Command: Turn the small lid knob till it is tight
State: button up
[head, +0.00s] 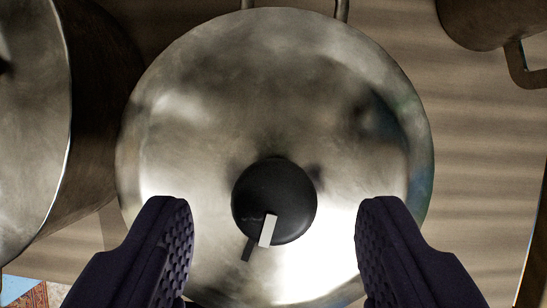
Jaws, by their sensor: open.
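A round metal lid (270,90) fills the middle of the head view, its surface dull and shiny in patches. A small black round knob (275,195) stands near its centre, with a pale rectangular mark (268,230) at its lower edge. A dark tab shows on the lid just below and left of that mark. My gripper (275,230) is open, with one dark, ridged finger on each side of the knob. Both fingers are apart from the knob, with bare lid between. What lies under the lid is hidden.
A large metal pot (35,130) stands close on the left. Another metal vessel with a handle (515,65) is at the top right. Two thin metal handle bars show at the lid's top edge. A patterned cloth (25,292) lies at the bottom left. The wood-like surface on the right is clear.

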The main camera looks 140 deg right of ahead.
jog(key=shift+x, duration=1.05)
jog(key=c, duration=1)
jog(key=shift+f+b, duration=0.1)
jog(key=shift+b, duration=0.55)
jog(key=shift+c, duration=0.2)
jog(key=shift+m+h+b, duration=0.3)
jog(key=shift+m+b, duration=0.2)
jog(key=shift+m, duration=0.2)
jog(key=o, duration=1)
